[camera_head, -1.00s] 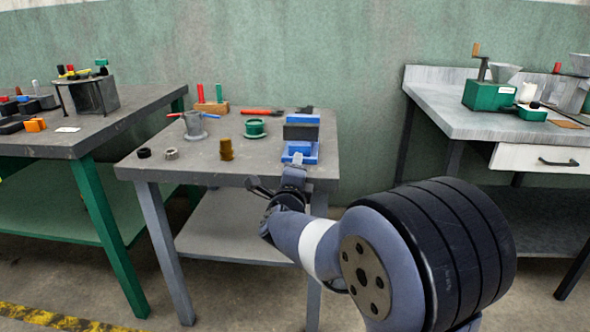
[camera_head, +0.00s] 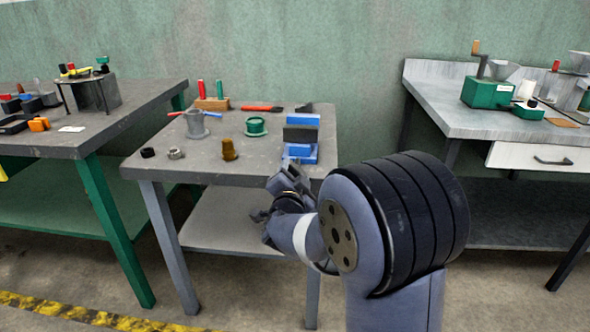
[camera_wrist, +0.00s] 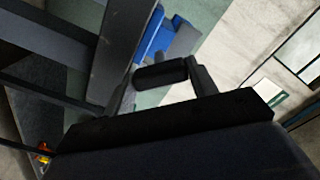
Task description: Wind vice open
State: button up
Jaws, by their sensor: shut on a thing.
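The vice (camera_head: 303,128) is blue with a dark grey jaw block and stands at the right front of the middle table. Its blue body also shows in the wrist view (camera_wrist: 155,38). My gripper (camera_head: 287,175) is in front of the vice, by the table's front edge. In the wrist view my gripper's two fingers (camera_wrist: 161,80) are on either side of a short black handle grip (camera_wrist: 160,75), and it is shut on it. The link between the grip and the vice is mostly hidden.
The middle table (camera_head: 190,165) also holds a brown brass piece (camera_head: 228,150), a green ring-shaped part (camera_head: 256,126), a grey cup-shaped part (camera_head: 195,125) and a red-handled tool (camera_head: 262,108). A grey bench (camera_head: 440,112) stands at the right. The floor in front is clear.

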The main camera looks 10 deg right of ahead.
jog(key=n+p, duration=0.2)
jog(key=n, duration=0.2)
jog(key=shift+n, duration=0.3)
jog(key=n+p, duration=0.2)
jog(key=n, duration=0.2)
jog(key=shift+n, duration=0.3)
jog(key=o, duration=1)
jog(key=p+v, duration=0.1)
jog(key=v, duration=0.9)
jog(key=shift+s+a, duration=0.1)
jog(key=shift+s, duration=0.3)
